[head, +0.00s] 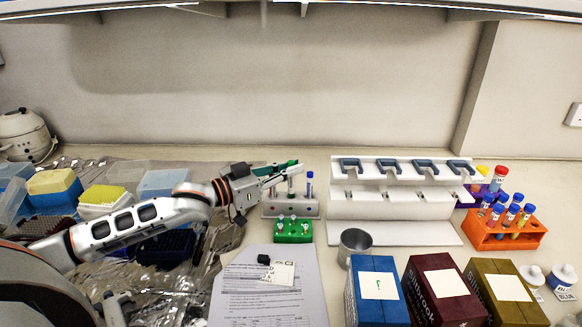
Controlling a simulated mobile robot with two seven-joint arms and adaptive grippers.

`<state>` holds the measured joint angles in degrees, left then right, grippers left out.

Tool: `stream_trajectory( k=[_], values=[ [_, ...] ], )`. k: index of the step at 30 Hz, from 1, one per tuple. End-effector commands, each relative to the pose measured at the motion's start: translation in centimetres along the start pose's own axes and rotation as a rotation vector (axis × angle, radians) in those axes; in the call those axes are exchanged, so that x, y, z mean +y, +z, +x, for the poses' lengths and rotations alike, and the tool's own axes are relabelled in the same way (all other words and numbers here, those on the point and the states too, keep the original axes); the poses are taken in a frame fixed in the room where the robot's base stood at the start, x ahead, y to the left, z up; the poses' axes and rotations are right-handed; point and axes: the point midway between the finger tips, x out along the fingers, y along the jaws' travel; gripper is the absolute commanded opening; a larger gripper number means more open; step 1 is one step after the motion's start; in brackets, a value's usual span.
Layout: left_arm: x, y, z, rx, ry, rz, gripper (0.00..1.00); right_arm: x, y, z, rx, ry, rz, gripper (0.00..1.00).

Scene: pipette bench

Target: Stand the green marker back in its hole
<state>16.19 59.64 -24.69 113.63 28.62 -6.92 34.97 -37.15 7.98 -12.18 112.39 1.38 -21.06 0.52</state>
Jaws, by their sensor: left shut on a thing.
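My left gripper (281,173) reaches in from the left at the back of the bench, just above the grey marker rack (309,209). It is shut on the green marker (287,165), which shows as a green shape at the fingers; its exact tilt is hard to make out. A marker with a blue cap (310,184) stands upright in the rack at the right. My right gripper is not in view.
A green tube rack (293,237) stands right in front of the marker rack. A white pipette stand (390,231) is to the right, with a metal cup (355,244) before it. Papers (262,300) lie in front. An orange tube rack (500,241) stands far right.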

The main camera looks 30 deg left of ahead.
Motion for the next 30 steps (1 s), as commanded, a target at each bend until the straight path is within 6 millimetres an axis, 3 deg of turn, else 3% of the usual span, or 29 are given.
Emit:
stream_trajectory(
  k=[14,15,17,30],
  values=[
    [0.0,2.1,-0.1,-0.019,-0.003,-0.006,0.0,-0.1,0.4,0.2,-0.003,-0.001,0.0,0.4],
    [0.0,2.1,-0.1,-0.02,-0.003,-0.007,0.15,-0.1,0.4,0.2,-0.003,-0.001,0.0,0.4],
    [0.0,2.2,-0.1,-0.021,-0.004,-0.007,0.29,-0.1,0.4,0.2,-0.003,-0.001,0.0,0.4],
    [-0.2,2.3,-0.8,-0.024,-0.007,-0.008,0.29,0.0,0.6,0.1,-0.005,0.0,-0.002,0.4]
  ],
)
